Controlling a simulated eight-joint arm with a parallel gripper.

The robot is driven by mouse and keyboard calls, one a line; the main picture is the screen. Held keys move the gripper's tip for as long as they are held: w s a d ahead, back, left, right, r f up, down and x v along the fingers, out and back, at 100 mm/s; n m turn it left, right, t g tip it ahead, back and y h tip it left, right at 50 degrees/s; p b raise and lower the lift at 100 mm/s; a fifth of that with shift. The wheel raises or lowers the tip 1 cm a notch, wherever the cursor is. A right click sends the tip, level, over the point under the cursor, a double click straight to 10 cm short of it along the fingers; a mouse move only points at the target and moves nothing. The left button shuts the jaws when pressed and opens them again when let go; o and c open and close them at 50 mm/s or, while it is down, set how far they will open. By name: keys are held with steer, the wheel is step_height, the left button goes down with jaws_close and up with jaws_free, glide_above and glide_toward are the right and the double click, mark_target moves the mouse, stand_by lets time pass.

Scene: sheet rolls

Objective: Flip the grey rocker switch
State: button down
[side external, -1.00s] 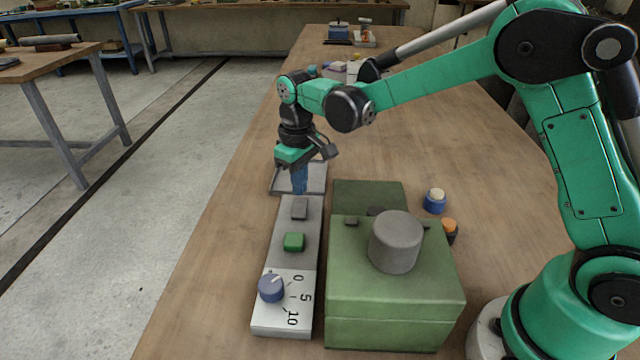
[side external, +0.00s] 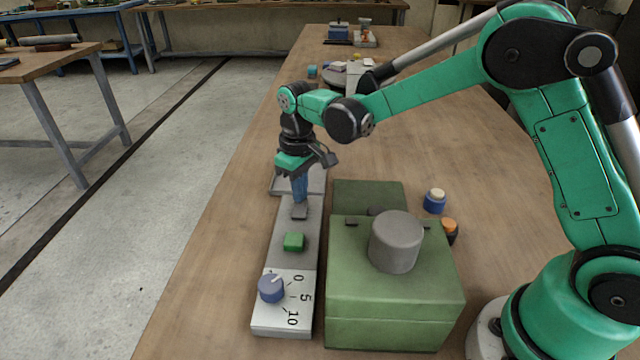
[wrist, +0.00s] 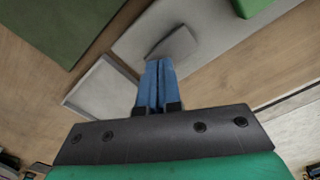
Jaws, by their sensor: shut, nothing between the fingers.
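The grey rocker switch (side external: 299,212) sits on the far part of a long grey panel (side external: 284,257), beyond a green button (side external: 294,241). My gripper (side external: 300,200) points down with its blue fingers shut and empty, the tips at the far edge of the rocker. In the wrist view, the rocker (wrist: 175,46) lies just past the fingertips of my gripper (wrist: 155,64). It looks tilted there. I cannot tell whether the tips touch it, and they hide part of its far end.
A blue knob (side external: 271,288) with a printed scale is at the panel's near end. A green box (side external: 395,310) with a grey cylinder (side external: 396,242) stands close on the right. A shallow grey tray (side external: 316,182) lies beyond the panel. The bench left of the panel is clear.

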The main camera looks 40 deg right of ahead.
steer(key=shift+f, duration=0.3)
steer(key=shift+r, duration=3.55)
steer(key=shift+s+r, duration=0.15)
steer(key=s+d+r+m+t, duration=0.1)
steer(key=s+d+t, duration=0.1)
steer(key=s, duration=0.4)
steer(key=s+d+r+m+t, duration=0.2)
steer(key=s+t, duration=0.3)
steer(key=s, duration=0.2)
steer(key=shift+s, duration=0.3)
